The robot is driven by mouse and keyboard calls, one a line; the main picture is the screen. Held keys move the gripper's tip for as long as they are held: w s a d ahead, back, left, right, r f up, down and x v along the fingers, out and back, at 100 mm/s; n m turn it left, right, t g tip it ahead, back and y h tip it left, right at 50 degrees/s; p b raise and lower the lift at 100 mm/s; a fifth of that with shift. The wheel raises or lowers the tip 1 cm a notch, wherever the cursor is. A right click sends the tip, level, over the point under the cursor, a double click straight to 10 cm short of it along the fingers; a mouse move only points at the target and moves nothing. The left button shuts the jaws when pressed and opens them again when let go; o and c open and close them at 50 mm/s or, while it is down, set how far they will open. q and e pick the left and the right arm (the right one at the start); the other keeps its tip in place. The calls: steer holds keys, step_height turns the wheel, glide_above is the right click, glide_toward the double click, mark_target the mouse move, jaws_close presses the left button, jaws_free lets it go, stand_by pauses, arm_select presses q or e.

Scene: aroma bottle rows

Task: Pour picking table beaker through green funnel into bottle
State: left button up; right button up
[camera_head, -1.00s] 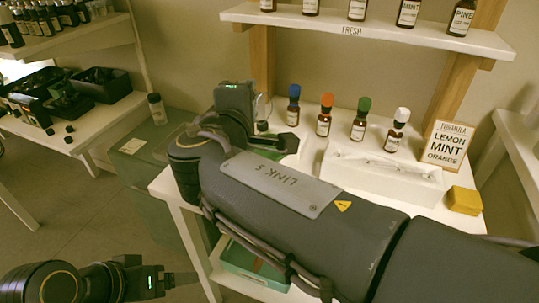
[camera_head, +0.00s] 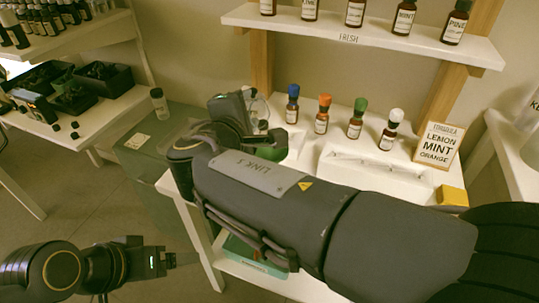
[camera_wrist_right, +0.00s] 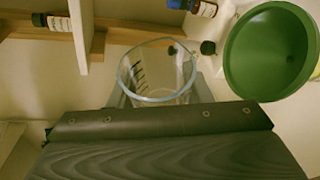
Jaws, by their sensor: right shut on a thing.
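A clear glass beaker (camera_wrist_right: 158,72) with dark graduation marks is held by my right gripper (camera_wrist_right: 160,98), which is shut on it. In the wrist view its open rim shows, and I cannot make out its contents. In the head view the beaker (camera_head: 262,106) is partly hidden behind my right gripper. The green funnel (camera_wrist_right: 262,55) is to the right of the beaker in the wrist view, apart from it. In the head view only part of the funnel (camera_head: 274,152) shows behind my arm. Any bottle below it is hidden. My left gripper (camera_head: 170,260) is at the lower left, away from the tables; its fingers are unclear.
Bottles with blue (camera_head: 293,104), orange (camera_head: 322,114), green (camera_head: 356,118) and white (camera_head: 391,129) caps stand in a row. A formula card (camera_head: 437,145) and yellow block (camera_head: 452,195) are to their right. A shelf (camera_head: 370,35) overhangs behind. Black bins (camera_head: 102,83) stand on the left table.

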steer(key=shift+w+a+f+n+g+h+p, duration=0.25)
steer(key=shift+n+p, duration=0.4)
steer(key=shift+p, duration=1)
steer(key=shift+s+r+n+g+h+p, duration=0.1)
steer(key=shift+n+g+h+p, duration=0.4)
steer(key=shift+p, duration=1.1)
steer(key=shift+f+n+y+p, duration=0.15)
steer(key=shift+n+y+p, duration=0.1)
steer(key=shift+p, duration=0.05)
steer(key=shift+f, duration=0.2)
